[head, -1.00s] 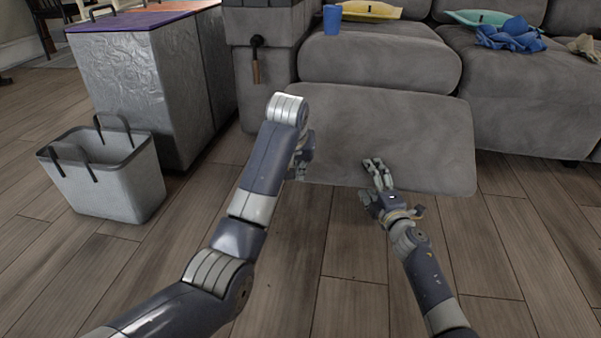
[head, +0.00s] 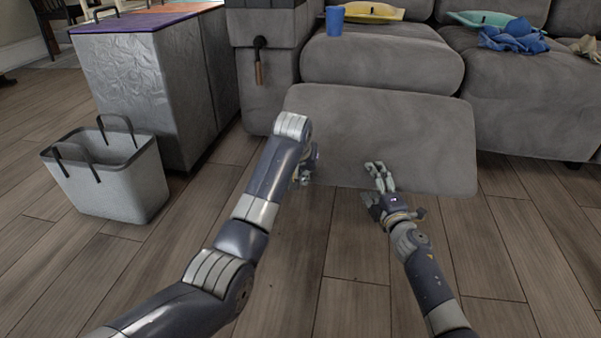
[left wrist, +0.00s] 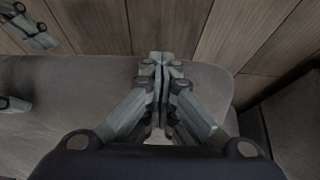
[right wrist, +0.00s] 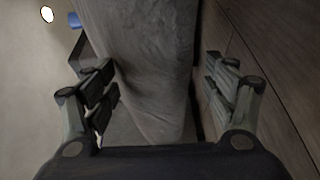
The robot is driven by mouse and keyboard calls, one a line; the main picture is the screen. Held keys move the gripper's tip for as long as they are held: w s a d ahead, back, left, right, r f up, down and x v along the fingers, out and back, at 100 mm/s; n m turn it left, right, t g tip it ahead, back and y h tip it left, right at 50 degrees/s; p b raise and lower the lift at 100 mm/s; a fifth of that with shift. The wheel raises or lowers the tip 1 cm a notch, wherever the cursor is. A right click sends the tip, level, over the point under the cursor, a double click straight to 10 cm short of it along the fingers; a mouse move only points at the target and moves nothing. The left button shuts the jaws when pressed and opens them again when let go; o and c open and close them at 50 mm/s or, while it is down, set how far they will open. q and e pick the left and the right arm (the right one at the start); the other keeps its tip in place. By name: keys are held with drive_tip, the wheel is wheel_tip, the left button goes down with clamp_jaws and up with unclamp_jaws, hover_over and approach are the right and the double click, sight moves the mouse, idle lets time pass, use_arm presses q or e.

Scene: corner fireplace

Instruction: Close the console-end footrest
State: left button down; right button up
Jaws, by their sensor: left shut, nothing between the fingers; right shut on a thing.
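The console-end footrest (head: 400,130) is a grey padded panel swung out in front of the sofa seat beside the console. My left gripper (head: 306,176) is at the footrest's lower left, partly hidden by its own arm. In the left wrist view its fingers (left wrist: 162,60) are shut and empty, over the grey panel's edge. My right gripper (head: 376,168) is at the panel's lower edge. In the right wrist view its fingers (right wrist: 160,88) stand apart on either side of the grey panel (right wrist: 145,50), shut on it. The lever (head: 259,60) hangs on the console side.
A grey basket (head: 108,185) and a silvery cabinet (head: 150,90) stand at the left. A blue cup (head: 334,20), a yellow cushion (head: 372,12) and a blue cloth (head: 514,38) are on the sofa (head: 385,60). The wooden floor in front is clear.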

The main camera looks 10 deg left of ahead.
drive_tip(key=shift+a+r+y, duration=0.2)
drive_tip(key=shift+r+y, duration=0.1)
drive_tip(key=shift+r, duration=0.4)
drive_tip(key=o, duration=1.2)
drive_tip(key=shift+d, duration=0.1)
drive_tip(key=shift+c, duration=0.2)
drive_tip(key=shift+d+f, duration=0.2)
drive_tip(key=shift+d, duration=0.2)
